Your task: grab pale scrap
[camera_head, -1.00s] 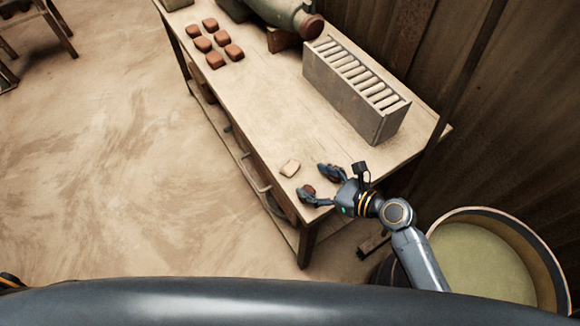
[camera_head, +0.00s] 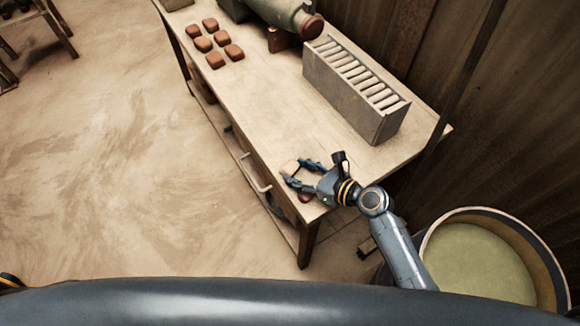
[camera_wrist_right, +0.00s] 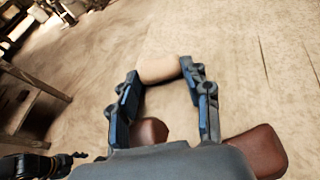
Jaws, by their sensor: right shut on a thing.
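The pale scrap (camera_head: 290,167) is a small cream block at the near end of the workbench. My right gripper (camera_head: 298,171) is shut on it, one finger on each side. The wrist view also shows the pale scrap (camera_wrist_right: 160,68) between the fingertips of my right gripper (camera_wrist_right: 162,82). A red-brown piece (camera_head: 305,197) lies beside the right gripper, partly hidden by it. The wrist view shows a red-brown piece (camera_wrist_right: 150,130) behind the scrap and another (camera_wrist_right: 258,150) at lower right. A dark part with an orange ring at the wrist view's lower left seems to be my left gripper (camera_wrist_right: 72,158), too small to read.
The workbench (camera_head: 265,110) carries a grey rack (camera_head: 345,95) of pale tiles, several red-brown blocks (camera_head: 215,60) and a green-grey press (camera_head: 275,12) at the far end. A round tub (camera_head: 440,225) of greenish content stands at right. The bench middle is clear.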

